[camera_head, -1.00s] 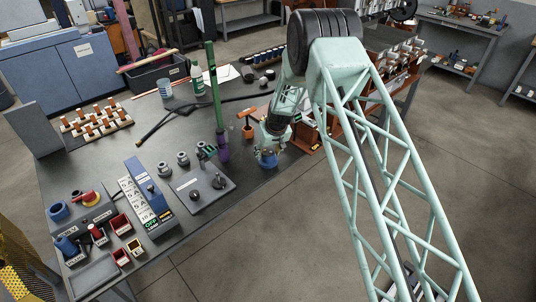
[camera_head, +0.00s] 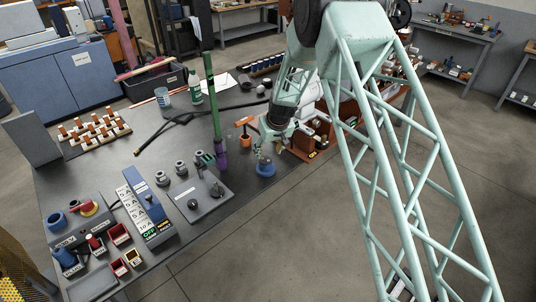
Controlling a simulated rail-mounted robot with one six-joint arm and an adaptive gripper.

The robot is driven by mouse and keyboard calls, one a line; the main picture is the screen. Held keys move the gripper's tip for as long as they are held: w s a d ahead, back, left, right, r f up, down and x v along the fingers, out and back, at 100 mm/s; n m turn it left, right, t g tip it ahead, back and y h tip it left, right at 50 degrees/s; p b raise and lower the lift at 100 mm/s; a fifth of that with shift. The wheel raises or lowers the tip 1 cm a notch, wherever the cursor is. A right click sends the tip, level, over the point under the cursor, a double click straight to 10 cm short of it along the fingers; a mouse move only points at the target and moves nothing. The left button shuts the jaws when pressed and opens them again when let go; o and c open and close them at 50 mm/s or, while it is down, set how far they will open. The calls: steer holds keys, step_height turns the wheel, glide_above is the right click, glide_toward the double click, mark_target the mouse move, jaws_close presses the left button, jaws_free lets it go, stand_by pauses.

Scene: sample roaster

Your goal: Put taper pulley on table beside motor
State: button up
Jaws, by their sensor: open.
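A small blue round piece (camera_head: 265,169), which looks like the taper pulley, sits on the dark table near its right edge. My gripper (camera_head: 264,155) is directly above it with the jaws open. At this size I cannot tell whether the fingertips still touch the piece. A brown machine with a pale cylindrical part (camera_head: 303,134) stands just right of my gripper, partly hidden by my arm. I cannot tell for sure whether this pale part is the motor.
An orange T-shaped piece (camera_head: 245,136) and a tall green and purple post (camera_head: 216,115) stand left of my gripper. A grey plate with knobs (camera_head: 205,200) lies nearer. The table edge drops off just right of the blue piece.

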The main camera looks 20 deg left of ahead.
steer(key=shift+s+d+r, duration=0.15)
steer(key=shift+r, duration=0.25)
stand_by(0.8)
